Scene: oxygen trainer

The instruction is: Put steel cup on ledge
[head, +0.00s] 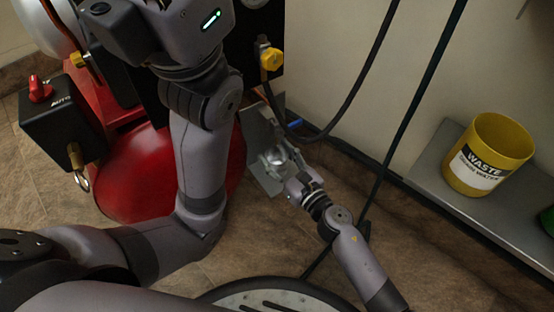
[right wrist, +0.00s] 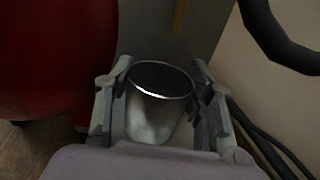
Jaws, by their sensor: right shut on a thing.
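The steel cup (right wrist: 160,112) is a shiny tapered cup, its open rim facing up in the right wrist view. It sits between the two fingers of my right gripper (right wrist: 162,100), which is shut on it. In the head view the cup (head: 274,157) is small and partly hidden by the gripper (head: 285,168), in front of a grey metal plate (head: 262,135) beside the red tank. A grey metal ledge (head: 432,165) runs along the wall at the right, well apart from the cup. My left arm rises at the left; its fingers do not show.
A yellow waste bucket (head: 490,150) stands on the ledge, with a green thing (head: 547,220) at the picture edge. Bare ledge shows around the bucket. Black hoses (head: 410,105) hang between the cup and ledge. A red tank (head: 130,185) stands left of the cup.

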